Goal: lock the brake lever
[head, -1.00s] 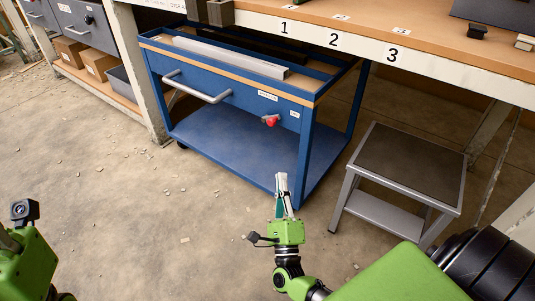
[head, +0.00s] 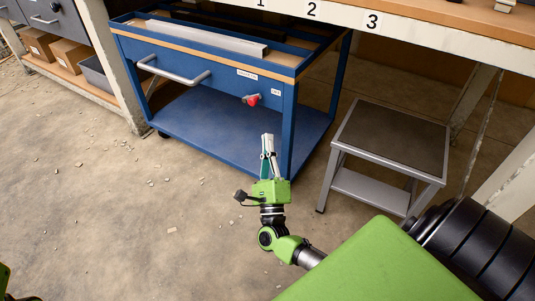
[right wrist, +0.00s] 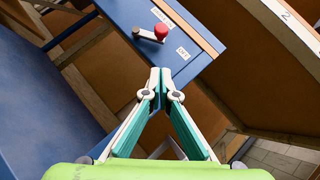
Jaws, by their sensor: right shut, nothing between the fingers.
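The brake lever (head: 251,99), a short metal arm with a red knob, sits on the front of the blue cart (head: 220,75) near its right end. Small white labels are beside it. It also shows in the right wrist view (right wrist: 152,35), its red knob at the right end of the arm. My right gripper (head: 267,138) is in front of the cart, below the lever and apart from it. In the right wrist view its fingertips (right wrist: 160,72) meet with nothing between them, pointing toward the lever's panel. Of my left arm only a green sliver shows at the lower left edge; its gripper is out of view.
The cart has a handle (head: 174,76) on its front and a long metal bar (head: 207,38) on top. A grey step stool (head: 391,138) stands right of it. A workbench edge (head: 430,34) runs above. The floor (head: 110,220) in front is mostly clear, with small chips.

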